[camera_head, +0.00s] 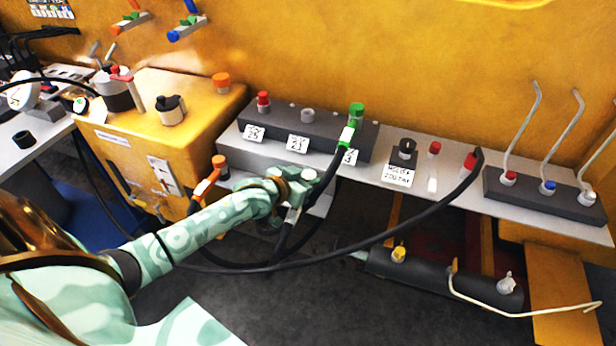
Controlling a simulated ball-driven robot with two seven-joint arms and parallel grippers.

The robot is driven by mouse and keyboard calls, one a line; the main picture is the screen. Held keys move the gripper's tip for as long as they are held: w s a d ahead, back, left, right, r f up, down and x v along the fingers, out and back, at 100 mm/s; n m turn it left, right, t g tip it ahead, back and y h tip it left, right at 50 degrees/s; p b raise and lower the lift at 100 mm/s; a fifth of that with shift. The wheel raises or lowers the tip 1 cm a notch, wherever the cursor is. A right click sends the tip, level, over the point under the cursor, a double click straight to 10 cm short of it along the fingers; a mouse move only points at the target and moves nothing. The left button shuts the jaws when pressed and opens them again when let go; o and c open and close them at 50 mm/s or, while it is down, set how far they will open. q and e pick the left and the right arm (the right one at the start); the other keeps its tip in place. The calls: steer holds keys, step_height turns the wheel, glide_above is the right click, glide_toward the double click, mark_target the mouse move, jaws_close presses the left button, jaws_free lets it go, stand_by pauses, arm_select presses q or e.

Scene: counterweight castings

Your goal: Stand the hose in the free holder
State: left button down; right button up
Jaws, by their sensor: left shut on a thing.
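My left gripper (304,183) is at the end of the mint-green arm, in front of the dark grey block. It is shut on a black hose (325,176), which rises up and right from it. The hose's end has a white and green band (346,138) and overlaps the block's right part; I cannot tell whether it touches. The dark block (284,122) carries a red-topped fitting (263,101), a bare grey one (308,115) and a green one (357,112). Number cards are on its front; the right one is partly hidden. My right gripper is not in view.
A black hose (408,221) sags across the front up to a red-collared end (470,160) on the grey shelf. A rack with bent metal rods (543,196) stands right. An orange-ended hose (206,184) is beside my arm. A yellow casting (165,108) stands left.

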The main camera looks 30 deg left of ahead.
arm_select(q)
steer(key=shift+r+p, duration=0.1)
steer(key=shift+p, duration=0.25)
stand_by(0.4)
steer(key=shift+f+b, duration=0.9)
steer(key=shift+f, duration=0.9)
steer(key=c, duration=0.9)
jaws_free()
steer(key=shift+p+v, duration=2.95)
steer(key=shift+v, duration=5.2)
steer(key=shift+f, duration=0.1)
